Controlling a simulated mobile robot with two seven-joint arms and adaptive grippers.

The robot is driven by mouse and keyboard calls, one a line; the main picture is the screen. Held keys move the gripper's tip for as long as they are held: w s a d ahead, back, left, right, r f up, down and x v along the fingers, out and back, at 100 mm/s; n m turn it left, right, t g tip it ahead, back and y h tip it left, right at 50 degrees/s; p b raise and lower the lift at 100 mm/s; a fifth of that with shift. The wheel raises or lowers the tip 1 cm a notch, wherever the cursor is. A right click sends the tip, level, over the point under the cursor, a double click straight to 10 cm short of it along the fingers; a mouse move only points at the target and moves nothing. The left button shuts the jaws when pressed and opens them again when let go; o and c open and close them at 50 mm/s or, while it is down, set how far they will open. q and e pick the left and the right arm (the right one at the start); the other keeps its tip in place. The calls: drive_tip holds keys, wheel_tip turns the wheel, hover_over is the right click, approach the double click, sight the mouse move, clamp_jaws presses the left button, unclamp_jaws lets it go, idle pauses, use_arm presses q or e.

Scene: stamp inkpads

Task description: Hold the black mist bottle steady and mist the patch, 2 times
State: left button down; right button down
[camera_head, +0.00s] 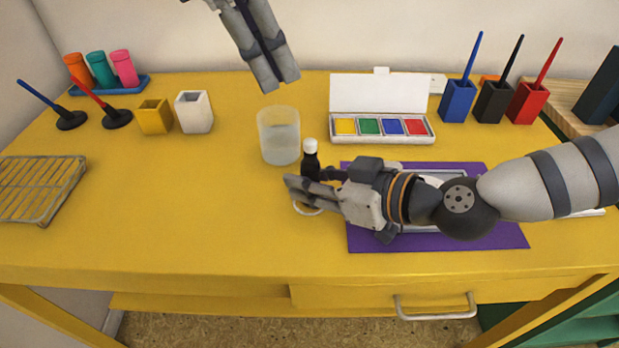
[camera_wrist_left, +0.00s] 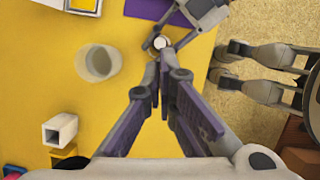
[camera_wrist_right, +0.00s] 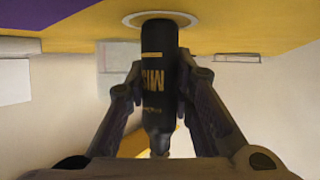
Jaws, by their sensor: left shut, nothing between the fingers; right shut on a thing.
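The black mist bottle (camera_head: 311,162) with a white cap stands upright over a white ring-shaped base (camera_head: 306,208). My right gripper (camera_head: 308,188) is shut around the bottle's body; the right wrist view shows its lettered side (camera_wrist_right: 160,80) between the fingers. My left gripper (camera_head: 277,85) is shut and empty, raised behind and above the bottle. In the left wrist view the white cap (camera_wrist_left: 160,42) shows just past the left fingertips (camera_wrist_left: 163,65). A purple mat (camera_head: 500,236) lies under my right arm with a pale framed item (camera_head: 425,229) on it, mostly hidden; I cannot make out the patch.
A translucent cup (camera_head: 279,140) stands left of the bottle. An open inkpad box (camera_head: 382,127) is behind the mat. Colored holders (camera_head: 457,101) stand at the back right. A wire rack (camera_head: 40,188) lies at the left. The front left of the table is clear.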

idle(0.3)
use_arm(q)
drive_tip(key=r+m+t+h, duration=0.1)
drive_tip(key=m+t+h, duration=0.2)
drive_tip(key=m+t, duration=0.15)
hover_over(313, 145)
drive_tip(key=shift+n, duration=0.25)
wheel_tip(313, 145, down, 8)
drive_tip(key=shift+s, duration=0.1)
drive_tip(key=shift+f, duration=0.15)
idle(1.0)
drive_tip(key=shift+f, duration=0.45)
idle(0.4)
drive_tip(key=shift+r, duration=0.6)
